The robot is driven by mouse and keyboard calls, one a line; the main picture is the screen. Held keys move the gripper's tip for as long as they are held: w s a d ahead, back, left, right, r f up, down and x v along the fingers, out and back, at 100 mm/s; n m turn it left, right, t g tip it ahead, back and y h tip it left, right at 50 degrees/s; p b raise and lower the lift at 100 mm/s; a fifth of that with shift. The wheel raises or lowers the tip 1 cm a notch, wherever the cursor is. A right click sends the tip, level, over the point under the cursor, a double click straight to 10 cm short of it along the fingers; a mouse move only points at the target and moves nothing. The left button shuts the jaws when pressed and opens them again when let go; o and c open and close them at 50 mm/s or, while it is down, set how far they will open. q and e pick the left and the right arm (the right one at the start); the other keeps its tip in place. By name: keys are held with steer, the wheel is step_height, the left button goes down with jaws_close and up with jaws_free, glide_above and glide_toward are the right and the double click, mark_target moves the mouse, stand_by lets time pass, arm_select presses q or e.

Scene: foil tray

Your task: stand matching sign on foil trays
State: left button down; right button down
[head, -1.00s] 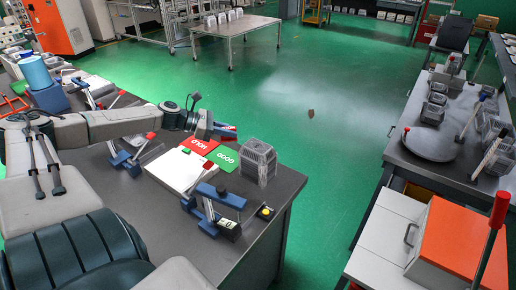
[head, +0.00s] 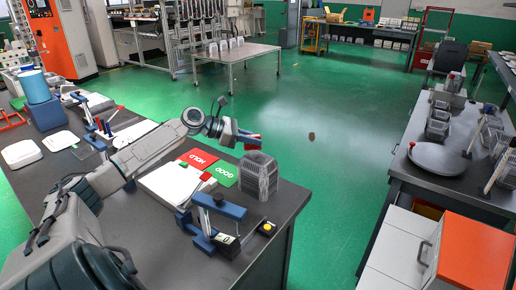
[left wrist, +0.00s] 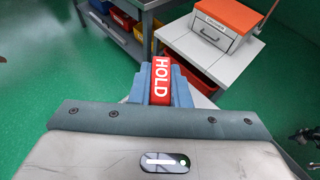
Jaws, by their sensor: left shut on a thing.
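My left gripper (head: 247,137) is shut on a red sign (left wrist: 161,82) with white letters HOLD, seen between its blue fingers in the left wrist view. In the head view the red sign (head: 254,139) shows at the fingertips, just above and behind the top of a grey, ribbed stack of foil trays (head: 259,178). I cannot tell whether the sign touches the stack. A red HOLD card (head: 198,158) and a green GOOD card (head: 222,172) lie flat beside the stack on its left. My right gripper is not in view.
A white panel (head: 166,184) lies left of the cards.

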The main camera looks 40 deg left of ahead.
mark_target(258, 148)
arm_select(q)
steer(key=shift+w+d, duration=0.35)
steer(key=shift+w, duration=0.15)
steer(key=shift+w+d, duration=0.15)
steer(key=shift+w, duration=0.05)
steer(key=shift+d+f+p, duration=0.1)
steer(key=shift+f+p, duration=0.3)
step_height(258, 148, down, 2)
steer(key=shift+w+f+p, duration=0.1)
steer(key=shift+f+p, duration=0.15)
steer(key=shift+p, duration=0.1)
steer(key=shift+f, duration=0.2)
steer(key=c, duration=1.4)
jaws_free()
steer(key=shift+f, duration=0.1)
steer(key=shift+o, duration=0.2)
